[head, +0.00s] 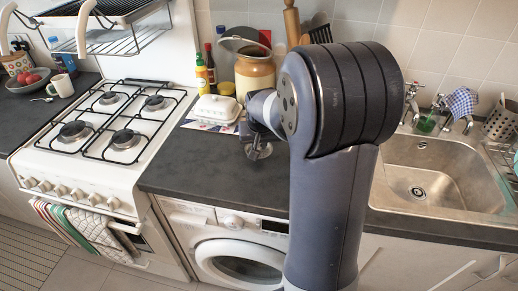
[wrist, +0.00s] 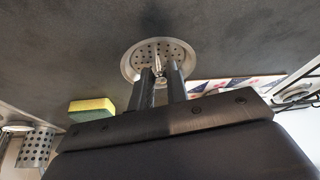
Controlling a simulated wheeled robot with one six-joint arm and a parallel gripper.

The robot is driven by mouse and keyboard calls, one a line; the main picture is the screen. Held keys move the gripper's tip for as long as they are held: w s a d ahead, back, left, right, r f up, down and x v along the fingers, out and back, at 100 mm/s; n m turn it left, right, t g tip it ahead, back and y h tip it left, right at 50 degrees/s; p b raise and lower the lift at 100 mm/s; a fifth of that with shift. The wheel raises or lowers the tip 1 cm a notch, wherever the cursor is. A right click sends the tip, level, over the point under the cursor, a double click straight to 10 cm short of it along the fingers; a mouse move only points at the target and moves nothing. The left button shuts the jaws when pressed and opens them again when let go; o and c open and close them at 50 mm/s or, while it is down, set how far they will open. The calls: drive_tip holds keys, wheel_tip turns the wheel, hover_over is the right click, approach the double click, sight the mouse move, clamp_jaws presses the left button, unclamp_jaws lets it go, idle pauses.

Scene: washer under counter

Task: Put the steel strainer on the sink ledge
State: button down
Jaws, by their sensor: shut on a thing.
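The steel strainer (wrist: 133,62) is a round, shallow, perforated disc with a wide rim and a small central knob. In the wrist view it sits right at my fingertips. My gripper (wrist: 158,74) is shut on its knob. In the head view the strainer (head: 260,153) hangs from my gripper over the dark counter left of my arm, seen nearly edge-on. The steel sink (head: 450,165) is at the right, with its ledge (head: 465,139) along the back below the wall. My arm hides the sink's left side.
A white butter dish (head: 217,108), bottles and a crock (head: 254,75) stand behind my gripper. Taps and a checked cloth (head: 461,101) are behind the sink, with a perforated holder (head: 502,122) to the right. A sponge (wrist: 92,110) shows in the wrist view. The front counter is clear.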

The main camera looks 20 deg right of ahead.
drive_tip(key=shift+f, duration=1.4)
drive_tip(key=shift+f, duration=0.25)
drive_tip(key=c, duration=1.4)
unclamp_jaws()
drive_tip(key=shift+r, duration=0.15)
